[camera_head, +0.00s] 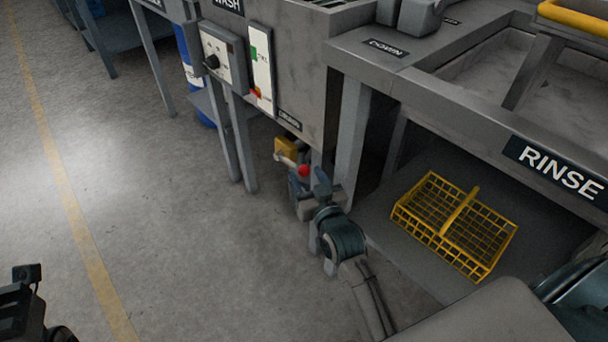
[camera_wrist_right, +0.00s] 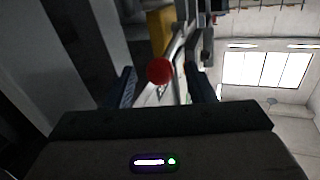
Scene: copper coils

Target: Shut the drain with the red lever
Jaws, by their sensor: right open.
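The drain lever has a round red knob (camera_head: 304,170) on a pale arm, below the wash tank beside its legs. A yellow valve body (camera_head: 287,148) sits just behind it. My right gripper (camera_head: 309,182) is at the knob, its fingers open. In the right wrist view the red knob (camera_wrist_right: 159,70) lies ahead between the two fingers of the right gripper (camera_wrist_right: 165,88), nearer the left one. I cannot tell whether a finger touches it. The yellow valve body (camera_wrist_right: 160,32) shows behind it. A dark part of my left gripper (camera_head: 28,290) shows at the lower left; its fingers are unclear.
The wash tank (camera_head: 300,70) with its control box (camera_head: 222,58) stands above the lever, and its legs stand close by. The rinse table (camera_head: 470,125) is at the right, with a yellow wire basket (camera_head: 455,225) on its lower shelf. The floor at left is clear.

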